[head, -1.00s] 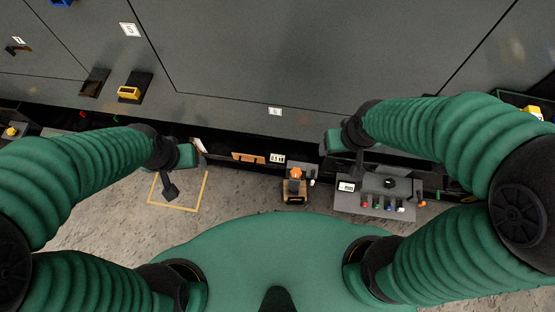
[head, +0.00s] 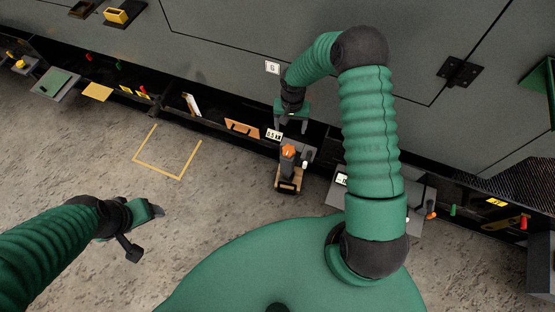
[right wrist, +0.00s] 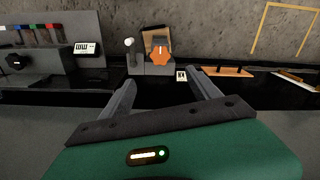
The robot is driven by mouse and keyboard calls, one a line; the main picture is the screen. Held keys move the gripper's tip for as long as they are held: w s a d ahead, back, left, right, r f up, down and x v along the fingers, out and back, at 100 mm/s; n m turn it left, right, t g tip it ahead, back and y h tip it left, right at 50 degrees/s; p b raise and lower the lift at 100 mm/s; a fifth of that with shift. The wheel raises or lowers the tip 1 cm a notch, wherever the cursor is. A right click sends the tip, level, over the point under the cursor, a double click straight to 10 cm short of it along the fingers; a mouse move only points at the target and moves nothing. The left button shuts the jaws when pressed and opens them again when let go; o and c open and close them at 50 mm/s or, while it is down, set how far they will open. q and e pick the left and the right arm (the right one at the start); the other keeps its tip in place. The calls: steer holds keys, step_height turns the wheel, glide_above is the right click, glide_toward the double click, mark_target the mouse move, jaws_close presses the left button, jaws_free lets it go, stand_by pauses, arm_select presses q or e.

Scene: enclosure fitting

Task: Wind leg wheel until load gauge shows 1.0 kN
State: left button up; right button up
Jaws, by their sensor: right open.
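In the right wrist view the wheel lies beyond my spread fingertips. My left gripper (head: 156,211) is low at left, over the floor, far from the wheel; its jaw gap is unclear.
A grey panel with a white display (head: 341,179) and coloured knobs is partly behind my right arm. An orange-brown tray (head: 242,128) lies on the dark ledge left of the wheel. A yellow outline (head: 180,178) marks clear floor. A hinged cabinet face rises behind.

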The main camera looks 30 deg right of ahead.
mark_target(289, 150)
step_height(289, 150, down, 17)
steer(key=b, duration=0.5)
steer(key=shift+w+f+b, duration=0.1)
steer(key=shift+b, duration=0.3)
steer(key=c, duration=1.4)
steer(key=shift+o, duration=0.2)
steer(key=shift+r+m+p, duration=0.2)
steer(key=shift+m+p, duration=0.2)
steer(key=shift+m, duration=0.1)
steer(key=shift+f+m, duration=0.15)
steer(key=shift+m, duration=0.65)
